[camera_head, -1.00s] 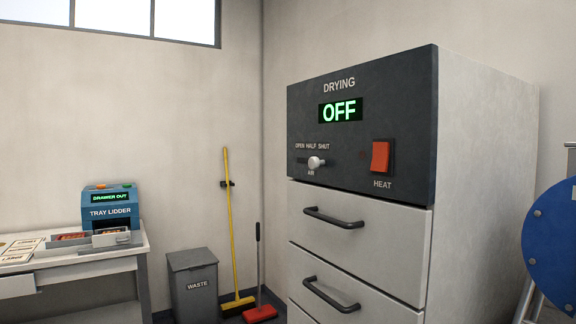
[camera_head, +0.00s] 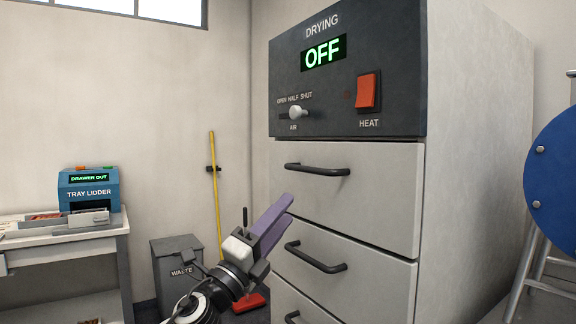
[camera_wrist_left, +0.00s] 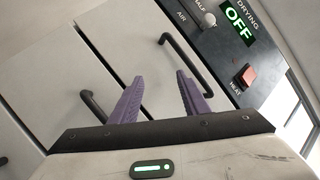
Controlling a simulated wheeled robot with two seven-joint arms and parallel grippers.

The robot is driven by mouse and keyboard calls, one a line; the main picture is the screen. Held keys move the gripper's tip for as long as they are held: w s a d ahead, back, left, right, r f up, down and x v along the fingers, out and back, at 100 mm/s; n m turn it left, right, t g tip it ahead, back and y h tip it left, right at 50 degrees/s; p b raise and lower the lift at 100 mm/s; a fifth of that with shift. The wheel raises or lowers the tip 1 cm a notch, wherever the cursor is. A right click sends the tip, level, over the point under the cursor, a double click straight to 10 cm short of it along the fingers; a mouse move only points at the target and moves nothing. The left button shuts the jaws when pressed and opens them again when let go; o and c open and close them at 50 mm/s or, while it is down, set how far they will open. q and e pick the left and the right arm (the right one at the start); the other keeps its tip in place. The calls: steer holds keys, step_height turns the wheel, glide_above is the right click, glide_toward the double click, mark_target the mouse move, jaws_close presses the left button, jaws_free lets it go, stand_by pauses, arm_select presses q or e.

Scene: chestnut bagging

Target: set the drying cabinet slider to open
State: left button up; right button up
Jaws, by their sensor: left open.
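The drying cabinet (camera_head: 345,185) has a dark upper panel with a lit OFF display (camera_head: 323,53). Its air slider (camera_head: 298,113) is a pale round knob in a short slot below the words OPEN HALF SHUT, sitting near the middle, about under HALF. The knob also shows at the top of the left wrist view (camera_wrist_left: 208,19). My left gripper (camera_head: 284,205) has purple fingers, spread apart and empty. It is in front of the upper drawers, below the slider and apart from it. My right gripper is out of view.
A red HEAT switch (camera_head: 368,91) sits right of the slider. Drawer handles (camera_head: 317,170) stick out below the panel, close to my left fingers. A tray lidder (camera_head: 89,190) stands on a table at left, with a waste bin (camera_head: 178,262) between.

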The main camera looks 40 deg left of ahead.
arm_select(q)
step_height(320, 180, up, 11)
steer(key=a+m+g+h, duration=0.1)
steer(key=m+h, duration=0.5)
steer(key=m, duration=0.5)
steer(key=m+g, duration=0.2)
steer(key=m, duration=0.4)
glide_toward(292, 113)
steer(key=shift+h, duration=0.6)
steer(key=p+x, duration=0.3)
steer(key=x, duration=0.4)
steer(key=shift+w+r+p, duration=0.15)
steer(key=shift+w+p, duration=0.15)
steer(key=shift+p, duration=0.1)
steer(key=shift+w+d+r, duration=0.15)
steer(key=shift+w+d, duration=0.1)
steer(key=shift+w, duration=0.3)
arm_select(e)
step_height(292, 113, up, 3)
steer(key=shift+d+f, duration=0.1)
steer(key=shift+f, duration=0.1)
